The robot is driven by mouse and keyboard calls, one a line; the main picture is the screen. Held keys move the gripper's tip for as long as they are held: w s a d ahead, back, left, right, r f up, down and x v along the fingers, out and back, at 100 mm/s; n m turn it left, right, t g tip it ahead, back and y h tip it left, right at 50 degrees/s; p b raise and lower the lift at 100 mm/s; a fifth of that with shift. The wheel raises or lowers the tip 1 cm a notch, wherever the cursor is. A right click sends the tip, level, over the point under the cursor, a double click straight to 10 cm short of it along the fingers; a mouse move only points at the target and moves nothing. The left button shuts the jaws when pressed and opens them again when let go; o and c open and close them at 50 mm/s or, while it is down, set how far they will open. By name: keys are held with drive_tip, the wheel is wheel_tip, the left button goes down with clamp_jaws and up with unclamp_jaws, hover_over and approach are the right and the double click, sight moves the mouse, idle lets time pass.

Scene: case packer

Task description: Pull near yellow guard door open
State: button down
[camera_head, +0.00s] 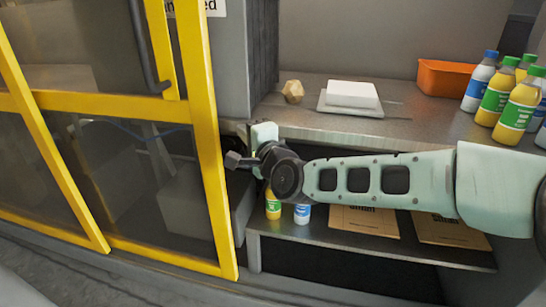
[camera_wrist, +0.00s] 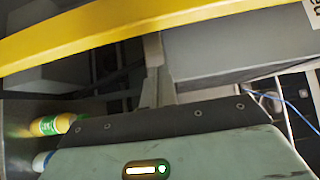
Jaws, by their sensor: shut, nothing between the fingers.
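The yellow guard door (camera_head: 207,150) fills the left of the head view, with a yellow frame around see-through panels. A dark vertical handle (camera_head: 148,50) is on its upper part. My gripper (camera_head: 236,160) is shut and empty, just right of the door's right-hand upright and below the handle. I cannot tell whether it touches the frame.
A grey counter (camera_head: 420,125) on the right holds a white block (camera_head: 352,94), a tan faceted piece (camera_head: 293,91), an orange bin (camera_head: 445,77) and several bottles (camera_head: 497,95). A lower shelf (camera_head: 330,243) holds cartons (camera_head: 365,221) and two bottles. A grey cabinet (camera_head: 222,65) stands behind the door.

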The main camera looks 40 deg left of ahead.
drive_tip(key=v, duration=1)
drive_tip(key=shift+s, duration=0.1)
drive_tip(key=s+d+f+n+g+h, duration=0.1)
drive_tip(key=d+f+n+h, duration=0.15)
drive_tip(key=d, duration=0.55)
drive_tip(key=d+f+n+h, duration=0.1)
drive_tip(key=d+n+h, duration=0.3)
drive_tip(key=d, duration=0.5)
drive_tip(key=s+d+f+n+g+h, duration=0.1)
drive_tip(key=d+n+h, duration=0.25)
drive_tip(key=d, duration=0.45)
drive_tip(key=s+d+g+h, duration=0.1)
drive_tip(key=s+d+h, duration=0.3)
drive_tip(key=d, duration=0.9)
drive_tip(key=s+d+g+h, duration=0.1)
drive_tip(key=s+d+h, duration=0.25)
drive_tip(key=d, duration=1.05)
wheel_tip(320, 180, up, 17)
drive_tip(key=p, duration=1.7)
drive_tip(key=shift+s+a+r+p, duration=0.15)
drive_tip(key=shift+s+a+p, duration=0.2)
drive_tip(key=shift+a, duration=0.15)
